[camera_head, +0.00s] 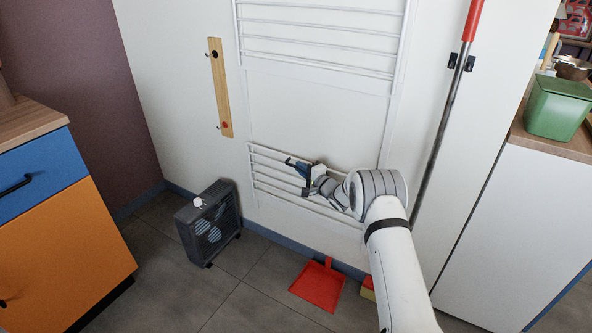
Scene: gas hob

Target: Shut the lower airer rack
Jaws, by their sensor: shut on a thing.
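The white wall airer has an upper rack (320,38) and a lower rack (270,176), both made of thin white bars. The lower rack is low on the wall, and its bars show to the left of and below my gripper. From this angle I cannot tell how far it tilts out from the wall. My gripper (293,162) is at the upper middle of the lower rack, shut on one of its bars. My white arm reaches in from the lower right and hides the rack's right part.
A dark box fan (208,222) stands on the floor at left. A red dustpan (318,284) lies below the rack. A wooden hook strip (220,88) hangs left of the airer. Cabinets flank both sides.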

